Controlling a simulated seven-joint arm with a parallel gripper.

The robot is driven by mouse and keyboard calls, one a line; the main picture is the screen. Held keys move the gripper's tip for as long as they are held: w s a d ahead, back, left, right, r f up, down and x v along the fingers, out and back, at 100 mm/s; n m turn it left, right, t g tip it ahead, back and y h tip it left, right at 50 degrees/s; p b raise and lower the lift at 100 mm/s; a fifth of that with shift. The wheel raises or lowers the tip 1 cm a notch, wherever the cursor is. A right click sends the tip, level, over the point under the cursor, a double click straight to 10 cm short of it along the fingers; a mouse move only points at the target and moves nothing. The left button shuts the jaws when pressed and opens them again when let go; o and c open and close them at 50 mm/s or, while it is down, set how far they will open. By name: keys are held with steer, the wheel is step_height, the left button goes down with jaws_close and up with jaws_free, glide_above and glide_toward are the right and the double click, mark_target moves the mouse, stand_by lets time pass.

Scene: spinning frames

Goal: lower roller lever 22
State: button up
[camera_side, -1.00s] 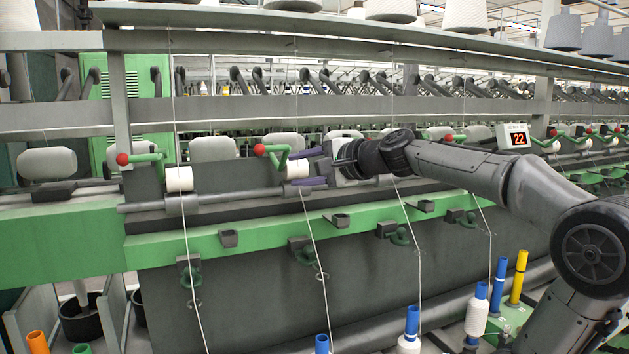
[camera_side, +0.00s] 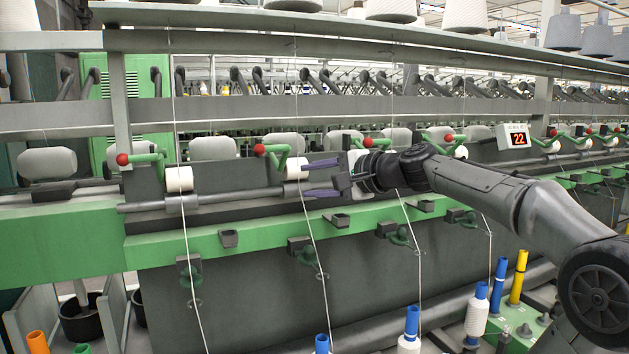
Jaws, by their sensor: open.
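A row of green roller levers with red ball knobs runs along the machine. The nearest lever to my gripper (camera_side: 306,179) has its red knob (camera_side: 259,150) to the left of my fingers and its green arm (camera_side: 283,154) just above a white roller (camera_side: 296,168). My gripper is open, with its two purple fingers pointing left, one above the other, at the right side of this roller. Contact cannot be told. A small display (camera_side: 517,136) reads 22 at the right; which lever it belongs to is unclear.
Another lever with a red knob (camera_side: 122,159) is at the left, and one (camera_side: 367,142) stands behind my gripper. Threads run down in front of the green rail (camera_side: 180,244). A shelf (camera_side: 330,33) with cones spans above.

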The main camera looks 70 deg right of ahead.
steer(key=shift+s, duration=0.1)
step_height(320, 180, up, 8)
steer(key=s+a, duration=0.1)
steer(key=s, duration=0.1)
steer(key=shift+s, duration=0.2)
steer(key=shift+a+f, duration=0.1)
stand_by(0.6)
steer(key=w+a+f+n+g+y, duration=0.1)
steer(key=a+f+n+g+y, duration=0.2)
steer(key=a+f+n+y, duration=0.8)
steer(key=s+a+f+n+g+h, duration=0.1)
steer(key=s+f+n, duration=0.3)
steer(key=f, duration=0.5)
steer(key=s+a+f+n+g+h, duration=0.2)
steer(key=s+f+n+g+h, duration=0.2)
steer(key=f+n, duration=0.4)
steer(key=shift+a+f+n, duration=0.3)
steer(key=shift+f, duration=0.15)
